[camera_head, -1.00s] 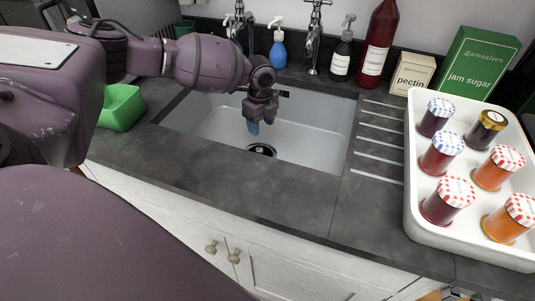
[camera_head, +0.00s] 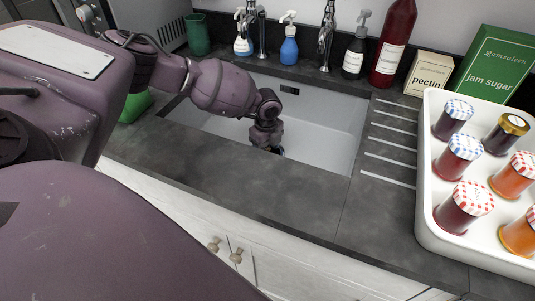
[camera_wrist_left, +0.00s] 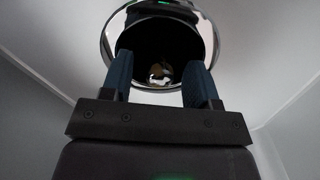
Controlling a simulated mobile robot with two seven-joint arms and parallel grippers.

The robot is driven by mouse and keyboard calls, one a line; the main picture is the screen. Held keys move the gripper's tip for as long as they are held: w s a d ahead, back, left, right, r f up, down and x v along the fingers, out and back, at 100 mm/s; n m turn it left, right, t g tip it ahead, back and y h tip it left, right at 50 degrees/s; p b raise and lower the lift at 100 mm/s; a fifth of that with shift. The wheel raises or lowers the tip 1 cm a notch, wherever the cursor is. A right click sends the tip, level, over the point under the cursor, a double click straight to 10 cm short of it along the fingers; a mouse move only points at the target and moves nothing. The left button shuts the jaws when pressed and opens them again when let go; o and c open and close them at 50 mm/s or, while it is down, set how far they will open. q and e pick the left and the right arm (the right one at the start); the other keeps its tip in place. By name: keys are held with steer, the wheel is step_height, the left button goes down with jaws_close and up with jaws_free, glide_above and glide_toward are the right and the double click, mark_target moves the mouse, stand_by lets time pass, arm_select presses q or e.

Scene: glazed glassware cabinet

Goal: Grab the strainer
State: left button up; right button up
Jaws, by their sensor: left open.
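The strainer sits in the drain at the bottom of the white sink (camera_head: 325,135). In the left wrist view I see its shiny round rim (camera_wrist_left: 107,40), a dark inside and a small shiny piece (camera_wrist_left: 160,72) at its middle. My left gripper (camera_head: 278,152) reaches down into the sink and hides the drain in the head view. In the left wrist view its two blue fingers (camera_wrist_left: 160,78) are apart, in front of the dark opening, one on either side of the shiny piece. I cannot tell whether they touch anything. My right gripper is not in view.
Sink walls surround the left gripper. Taps (camera_head: 326,40) and soap bottles (camera_head: 289,45) stand behind the sink. A white tray (camera_head: 424,215) of jam jars is at the right. A green container (camera_head: 135,106) is partly hidden at the left. The front worktop (camera_head: 270,190) is clear.

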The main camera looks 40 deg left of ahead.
arm_select(q)
steer(key=c, duration=1)
